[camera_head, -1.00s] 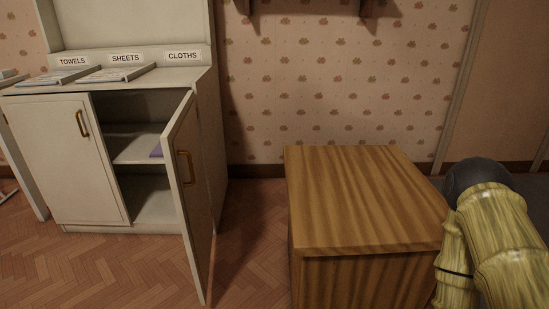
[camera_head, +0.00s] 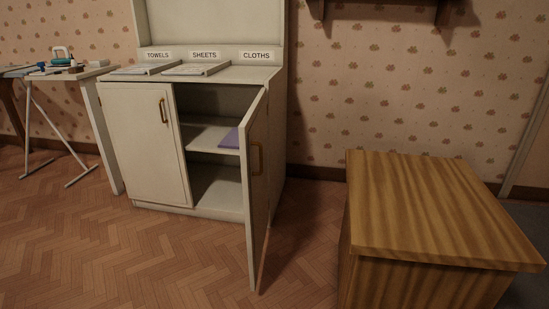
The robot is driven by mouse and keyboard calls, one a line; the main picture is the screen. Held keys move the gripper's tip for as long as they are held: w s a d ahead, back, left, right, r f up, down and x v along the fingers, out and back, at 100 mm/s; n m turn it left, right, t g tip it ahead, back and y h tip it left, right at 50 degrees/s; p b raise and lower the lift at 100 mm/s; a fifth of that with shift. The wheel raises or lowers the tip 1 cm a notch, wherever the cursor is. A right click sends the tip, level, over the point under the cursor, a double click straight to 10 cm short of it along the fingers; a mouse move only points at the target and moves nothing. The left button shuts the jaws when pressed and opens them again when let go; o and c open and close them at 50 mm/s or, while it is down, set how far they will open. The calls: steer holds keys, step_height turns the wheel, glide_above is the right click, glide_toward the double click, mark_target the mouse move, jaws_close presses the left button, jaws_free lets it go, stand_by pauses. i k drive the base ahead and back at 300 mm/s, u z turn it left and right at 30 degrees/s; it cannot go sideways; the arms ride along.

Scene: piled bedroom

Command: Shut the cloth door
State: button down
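The cloth door (camera_head: 257,180) is the right-hand door of a pale cabinet (camera_head: 190,215), below the CLOTHS label (camera_head: 256,56). It stands wide open, swung out toward me on its right edge, with a brass handle (camera_head: 257,158) on its outer face. Inside, a shelf (camera_head: 210,138) holds a folded purple cloth (camera_head: 230,139); the lower space looks empty. The left-hand door (camera_head: 145,145) is shut and has its own brass handle (camera_head: 164,110). My gripper is not in view.
A wooden block-like chest (camera_head: 435,210) stands to the right, with a floor gap (camera_head: 305,235) between it and the open door. An ironing-board-like table (camera_head: 60,72) with small items stands at the left. The parquet floor in front of the cabinet is clear.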

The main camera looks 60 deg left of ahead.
mark_target(252, 130)
steer(key=z, duration=0.15)
steer(key=k, duration=0.65)
steer(key=u, duration=1.75)
